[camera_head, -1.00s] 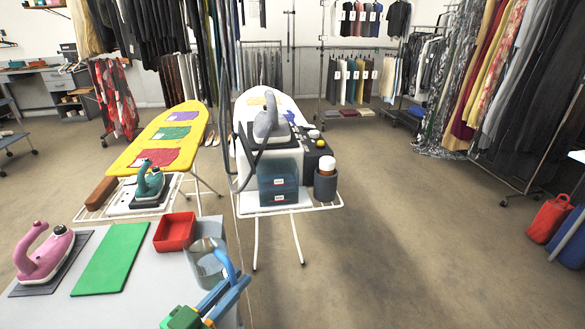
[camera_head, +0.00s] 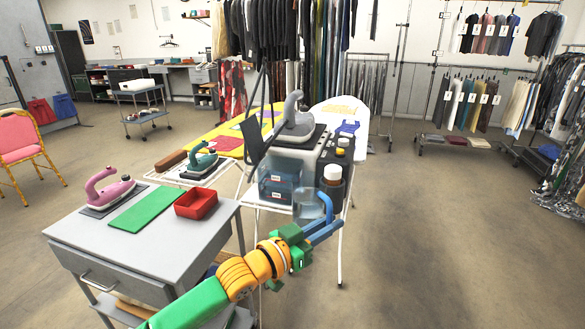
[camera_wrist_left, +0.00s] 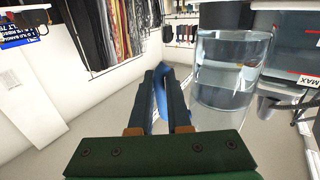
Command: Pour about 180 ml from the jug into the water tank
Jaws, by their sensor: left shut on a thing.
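The jug (camera_head: 308,207) is a clear cylinder with a blue handle (camera_head: 326,204). It looks upright, right of the grey cart and in front of the tank. My left gripper (camera_head: 326,229) is shut on the handle. The wrist view shows the jug (camera_wrist_left: 228,75) with clear liquid inside, beside the dark fingers (camera_wrist_left: 165,95). The water tank (camera_head: 278,182) is a translucent blue box below the grey iron on the steam station. In the wrist view the tank (camera_wrist_left: 290,50) is right of the jug and bears a MAX mark. My right gripper is not in view.
The grey cart (camera_head: 140,245) holds a pink iron (camera_head: 108,188), a green mat (camera_head: 146,209) and a red tray (camera_head: 196,204). A dark container with a white-capped bottle (camera_head: 332,175) stands right of the tank. Open floor lies to the right.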

